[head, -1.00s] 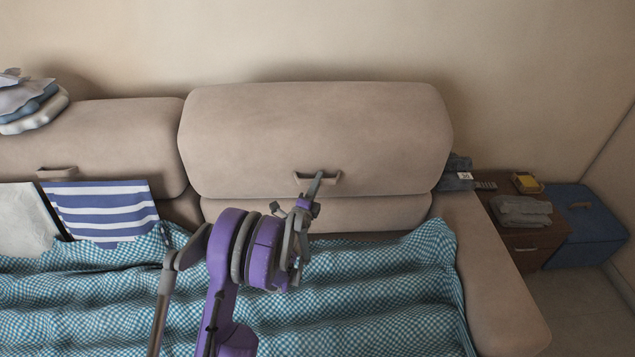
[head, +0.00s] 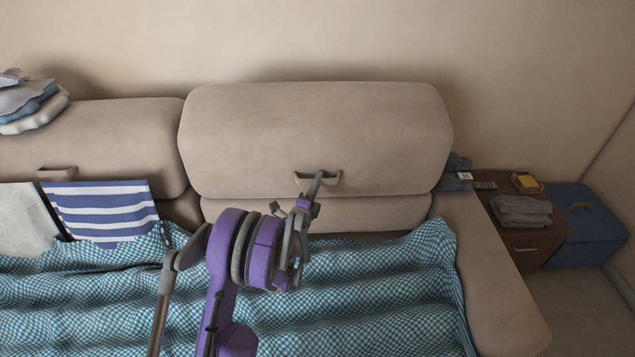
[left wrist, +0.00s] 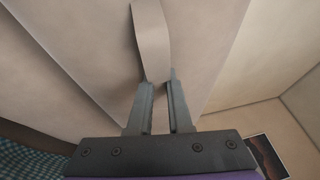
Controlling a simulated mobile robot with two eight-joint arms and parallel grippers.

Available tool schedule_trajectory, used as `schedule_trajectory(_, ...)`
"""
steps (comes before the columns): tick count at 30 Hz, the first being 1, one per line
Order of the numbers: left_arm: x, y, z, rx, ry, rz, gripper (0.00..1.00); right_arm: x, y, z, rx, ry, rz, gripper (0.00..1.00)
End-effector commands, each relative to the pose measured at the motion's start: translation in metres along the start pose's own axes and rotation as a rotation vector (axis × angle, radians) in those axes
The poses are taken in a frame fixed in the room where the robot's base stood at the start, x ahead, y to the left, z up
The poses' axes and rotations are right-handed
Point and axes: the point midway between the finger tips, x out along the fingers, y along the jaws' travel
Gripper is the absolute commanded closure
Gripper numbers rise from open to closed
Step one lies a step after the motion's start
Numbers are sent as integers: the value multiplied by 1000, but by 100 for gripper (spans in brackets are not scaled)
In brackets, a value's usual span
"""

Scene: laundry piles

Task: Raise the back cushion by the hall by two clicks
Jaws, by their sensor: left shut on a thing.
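The raised back cushion (head: 315,130) is beige and stands at the middle of the sofa, higher than the other back cushion (head: 110,135) to its left. A fabric pull loop (head: 302,178) hangs on its lower front. My left gripper (head: 318,180) is at this loop. In the left wrist view the fingers of my left gripper (left wrist: 159,85) are shut on the loop (left wrist: 152,40), which runs up from between the fingertips. My right gripper is in neither view.
A blue checked blanket (head: 350,290) covers the seat. A striped cloth (head: 100,210) hangs at left, and folded laundry (head: 35,110) lies on the left cushion. Right of the armrest (head: 490,270) stand a wooden side table (head: 530,245) and a blue box (head: 590,235).

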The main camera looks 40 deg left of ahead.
Motion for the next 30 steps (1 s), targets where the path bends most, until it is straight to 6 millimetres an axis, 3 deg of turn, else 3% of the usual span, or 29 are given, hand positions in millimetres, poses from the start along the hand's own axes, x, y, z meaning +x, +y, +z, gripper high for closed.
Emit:
schedule_trajectory(10,-12,7,-5,0,0,3,100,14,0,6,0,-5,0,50)
schedule_trajectory(17,-12,4,-5,0,0,3,100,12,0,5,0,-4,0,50)
schedule_trajectory(18,-12,4,-5,0,0,3,75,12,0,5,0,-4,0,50)
schedule_trajectory(19,-12,4,-5,0,0,3,70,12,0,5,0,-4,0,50)
schedule_trajectory(30,-21,4,-4,1,0,1,70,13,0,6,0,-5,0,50)
